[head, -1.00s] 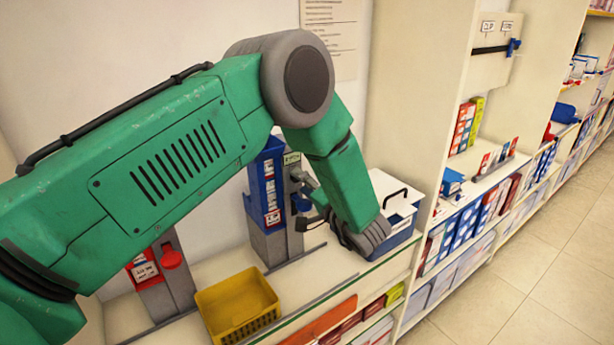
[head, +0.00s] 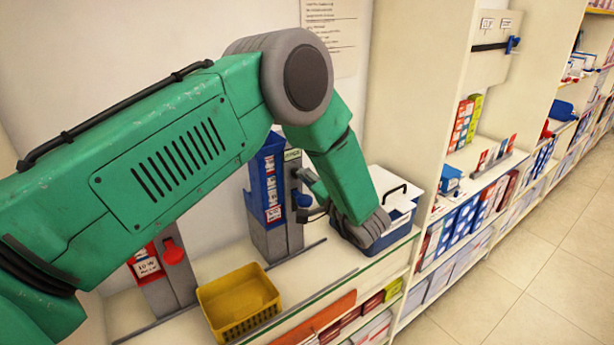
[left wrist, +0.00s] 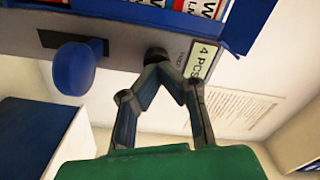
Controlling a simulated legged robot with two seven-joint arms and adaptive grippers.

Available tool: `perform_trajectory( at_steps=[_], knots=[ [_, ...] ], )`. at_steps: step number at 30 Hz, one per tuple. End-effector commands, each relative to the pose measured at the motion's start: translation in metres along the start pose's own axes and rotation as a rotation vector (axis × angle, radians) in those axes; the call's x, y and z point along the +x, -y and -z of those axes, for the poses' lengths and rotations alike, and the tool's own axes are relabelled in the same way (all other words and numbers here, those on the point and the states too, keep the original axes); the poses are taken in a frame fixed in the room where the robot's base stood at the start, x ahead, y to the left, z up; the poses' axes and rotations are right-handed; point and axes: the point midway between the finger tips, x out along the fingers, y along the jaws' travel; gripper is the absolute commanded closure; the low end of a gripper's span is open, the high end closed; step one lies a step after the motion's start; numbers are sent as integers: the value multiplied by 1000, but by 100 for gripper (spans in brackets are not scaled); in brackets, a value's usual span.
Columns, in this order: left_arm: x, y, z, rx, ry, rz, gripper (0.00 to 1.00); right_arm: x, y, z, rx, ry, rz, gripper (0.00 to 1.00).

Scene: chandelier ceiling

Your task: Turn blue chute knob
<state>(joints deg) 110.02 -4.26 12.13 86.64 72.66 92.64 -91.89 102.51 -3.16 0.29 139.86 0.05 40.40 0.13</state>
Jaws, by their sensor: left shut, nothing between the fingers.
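The blue chute (head: 266,185) stands upright on the counter against the wall, with a grey base and packs in its front window. Its blue knob (head: 302,200) is on the grey side panel, partly hidden by my arm; it shows large in the left wrist view (left wrist: 74,70). My left gripper (head: 305,184) is at that panel, close to the knob. In the left wrist view the fingers (left wrist: 160,62) meet at the tips, empty, near the panel beside the "4 PCS" label (left wrist: 203,60). They are to the right of the knob and apart from it. My right gripper is out of view.
A red chute (head: 147,262) with a red knob (head: 173,251) stands at the left. A yellow basket (head: 240,308) sits on the counter in front. A blue box with a white lid (head: 400,215) is just right of my left wrist. Stocked shelves (head: 470,185) run along the right.

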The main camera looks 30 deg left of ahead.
Motion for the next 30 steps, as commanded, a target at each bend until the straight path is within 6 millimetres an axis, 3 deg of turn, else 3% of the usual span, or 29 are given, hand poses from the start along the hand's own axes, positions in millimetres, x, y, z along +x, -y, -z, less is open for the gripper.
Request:
perform_trajectory(
  at_steps=[1,11,30],
  knots=[
    [8,0,-7,-4,16,7,100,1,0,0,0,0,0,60],
    [12,-2,-10,-177,18,2,100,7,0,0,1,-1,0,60],
    [13,-6,-12,-773,22,4,100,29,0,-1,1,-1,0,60]
  ],
)
